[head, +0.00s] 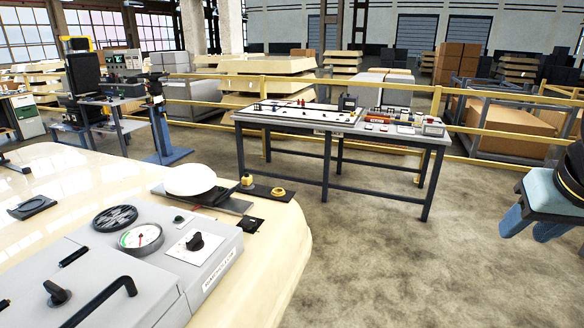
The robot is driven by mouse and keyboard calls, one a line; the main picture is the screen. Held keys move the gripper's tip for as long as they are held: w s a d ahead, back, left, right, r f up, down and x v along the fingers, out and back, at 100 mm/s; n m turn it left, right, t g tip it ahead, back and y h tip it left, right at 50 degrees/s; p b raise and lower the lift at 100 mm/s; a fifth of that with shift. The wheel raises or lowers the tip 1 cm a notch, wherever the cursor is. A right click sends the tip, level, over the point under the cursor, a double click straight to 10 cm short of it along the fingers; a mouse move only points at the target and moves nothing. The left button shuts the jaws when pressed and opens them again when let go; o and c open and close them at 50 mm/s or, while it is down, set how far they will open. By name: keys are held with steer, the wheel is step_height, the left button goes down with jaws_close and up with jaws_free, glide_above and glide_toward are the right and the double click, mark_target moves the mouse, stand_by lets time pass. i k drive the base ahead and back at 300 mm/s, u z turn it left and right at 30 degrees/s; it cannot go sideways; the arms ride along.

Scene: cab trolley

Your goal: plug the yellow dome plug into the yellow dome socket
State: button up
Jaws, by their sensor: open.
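A small upright yellow piece (247,180), which looks like the dome plug, stands near the right end of the cream surface, just right of a white round disc. To its right, a low yellow round piece (278,192) on a dark base looks like the dome socket. The two are a short gap apart. Both are small here, so their fine shape cannot be made out. My gripper does not show in the head view.
The white disc (190,180) sits over a dark flat stand. A grey control box (130,265) with a gauge, knobs and a black handle fills the front left. A workbench (330,133) and yellow railing stand behind. Open floor (380,255) lies to the right, before a blue seat (556,193).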

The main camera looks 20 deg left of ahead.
mark_target(247, 180)
steer(key=z, duration=0.05)
steer(key=i, duration=1.05)
steer(key=u, duration=0.55)
steer(key=i, duration=0.75)
steer(key=u, duration=0.55)
steer(key=k, duration=0.8)
steer(key=u, duration=0.2)
steer(key=i, duration=0.85)
steer(key=z, duration=0.1)
